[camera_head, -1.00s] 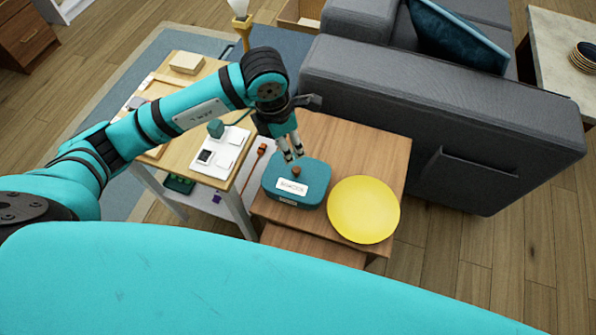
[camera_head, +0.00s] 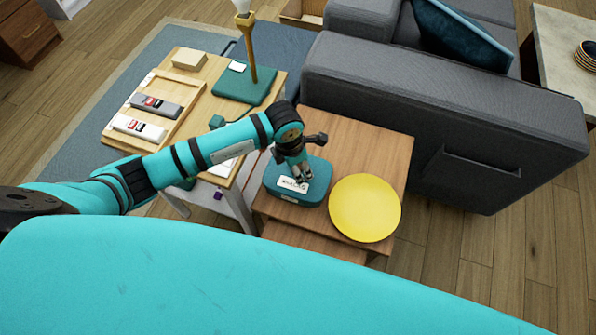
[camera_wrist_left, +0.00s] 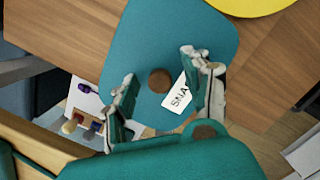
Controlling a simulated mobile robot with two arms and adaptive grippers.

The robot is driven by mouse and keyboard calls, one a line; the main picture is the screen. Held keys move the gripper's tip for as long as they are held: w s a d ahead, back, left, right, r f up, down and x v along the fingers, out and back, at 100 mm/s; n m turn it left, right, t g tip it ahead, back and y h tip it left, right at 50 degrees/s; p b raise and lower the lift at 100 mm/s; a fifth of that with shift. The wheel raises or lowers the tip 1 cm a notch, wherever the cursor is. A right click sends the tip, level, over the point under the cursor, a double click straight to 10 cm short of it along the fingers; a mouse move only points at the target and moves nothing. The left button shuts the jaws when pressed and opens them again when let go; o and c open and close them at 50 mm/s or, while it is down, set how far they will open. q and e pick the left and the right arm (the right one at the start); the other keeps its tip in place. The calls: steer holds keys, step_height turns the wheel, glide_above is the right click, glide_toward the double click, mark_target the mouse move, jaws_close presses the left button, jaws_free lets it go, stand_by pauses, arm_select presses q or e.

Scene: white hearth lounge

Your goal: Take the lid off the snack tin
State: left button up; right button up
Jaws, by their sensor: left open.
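The teal snack tin (camera_head: 312,190) with its lid on stands on the wooden side table (camera_head: 375,150). In the left wrist view the lid (camera_wrist_left: 190,35) shows a round brown knob (camera_wrist_left: 160,81) and a white label (camera_wrist_left: 182,98). My left gripper (camera_head: 303,180) is above the lid and points down. In the left wrist view the left gripper (camera_wrist_left: 158,88) is open, with one finger on each side of the knob. I cannot tell whether the fingers touch the lid. In the head view the gripper hides the knob. My right gripper is not in view.
A yellow plate (camera_head: 365,208) lies right of the tin on the same table. A grey sofa (camera_head: 440,110) stands behind to the right. A second table (camera_head: 200,72) with a lamp (camera_head: 249,55) and small boxes is at the left.

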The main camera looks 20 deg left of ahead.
arm_select(q)
steer(key=shift+f, duration=0.1)
jaws_close()
stand_by(0.5)
